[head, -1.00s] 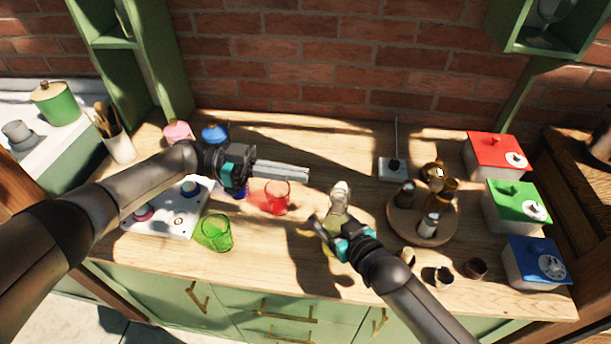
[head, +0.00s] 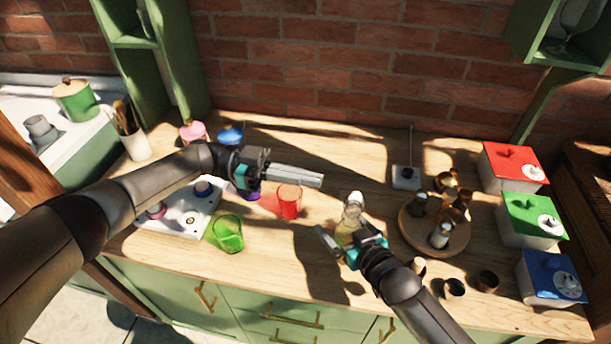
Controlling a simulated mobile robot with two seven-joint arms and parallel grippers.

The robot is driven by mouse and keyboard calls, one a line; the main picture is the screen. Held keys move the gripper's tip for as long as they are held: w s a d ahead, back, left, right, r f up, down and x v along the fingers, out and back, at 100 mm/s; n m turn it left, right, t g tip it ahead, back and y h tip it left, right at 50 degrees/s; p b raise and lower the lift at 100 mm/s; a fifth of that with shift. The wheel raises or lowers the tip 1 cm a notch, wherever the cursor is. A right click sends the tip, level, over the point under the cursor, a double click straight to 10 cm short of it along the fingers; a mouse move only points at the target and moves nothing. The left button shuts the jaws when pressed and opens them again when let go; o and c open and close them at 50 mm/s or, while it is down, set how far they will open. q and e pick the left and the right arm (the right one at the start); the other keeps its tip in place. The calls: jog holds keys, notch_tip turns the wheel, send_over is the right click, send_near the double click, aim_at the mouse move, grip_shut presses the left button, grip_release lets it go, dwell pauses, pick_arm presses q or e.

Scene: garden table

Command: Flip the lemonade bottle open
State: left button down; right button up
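The lemonade bottle (head: 351,212), clear with a pale yellow lower part, stands upright on the wooden counter right of the red glass. My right gripper (head: 340,237) is at the near side of the bottle, low down, with its fingers spread. One finger shows left of the bottle; the other is hard to make out, so I cannot tell whether it touches the bottle. My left gripper (head: 321,180) is higher, left of the bottle, its fingers together and empty, pointing right. The top of the bottle is small and its lid state is unclear.
A red glass (head: 289,204) and a green glass (head: 227,236) stand left of the bottle. A round wooden tray (head: 409,234) with several shakers is to the right. Red (head: 515,172), green (head: 527,226) and blue (head: 548,284) lidded boxes line the right side.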

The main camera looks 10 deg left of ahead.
jog(key=shift+r, duration=0.1)
jog(key=p+v, duration=0.2)
jog(key=v, duration=1.3)
jog(key=shift+p, duration=0.35)
jog(key=shift+d, duration=0.15)
